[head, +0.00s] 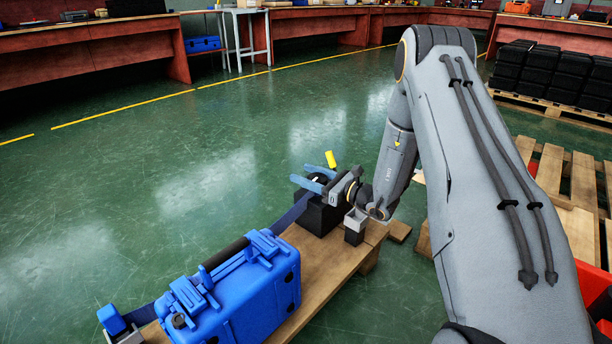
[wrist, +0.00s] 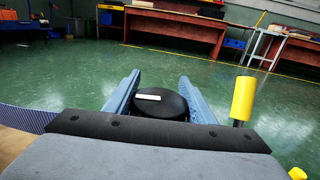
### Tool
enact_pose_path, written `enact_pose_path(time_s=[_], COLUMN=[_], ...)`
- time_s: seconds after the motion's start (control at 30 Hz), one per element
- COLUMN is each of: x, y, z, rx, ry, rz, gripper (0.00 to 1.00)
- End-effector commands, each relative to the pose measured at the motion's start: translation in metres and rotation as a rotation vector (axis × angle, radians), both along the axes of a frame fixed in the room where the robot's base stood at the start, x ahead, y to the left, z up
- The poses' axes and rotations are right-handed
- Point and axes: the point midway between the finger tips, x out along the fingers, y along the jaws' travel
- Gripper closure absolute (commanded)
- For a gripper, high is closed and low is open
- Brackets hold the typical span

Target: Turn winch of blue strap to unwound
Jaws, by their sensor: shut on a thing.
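The winch (head: 318,215) is a black block at the far end of a wooden board, with a round black knob on top. In the wrist view the knob (wrist: 165,108) bears a short white mark. A yellow handle (head: 331,159) stands upright beside it, outside my right finger in the wrist view (wrist: 243,98). My gripper (head: 303,174) has its two blue fingers around the knob, one on each side, shut on it. The blue strap (head: 290,216) runs from the winch toward a blue case (head: 238,292); it also shows at left in the wrist view (wrist: 25,118).
The case lies on the wooden board (head: 335,258). A small grey and black post (head: 355,228) stands beside the winch. Wooden pallets (head: 565,185) and stacked black crates (head: 545,70) are at right. Red workbenches (head: 90,60) line the back. Green floor left of the board is clear.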

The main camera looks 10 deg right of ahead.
Motion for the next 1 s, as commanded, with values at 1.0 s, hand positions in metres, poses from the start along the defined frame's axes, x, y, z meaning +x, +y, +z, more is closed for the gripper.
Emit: enact_pose_path(time_s=[1.0], x=[-0.0004], y=[0.0004], z=[-0.0006], rx=[-0.001], ry=[0.001], rz=[0.000], gripper=[0.33])
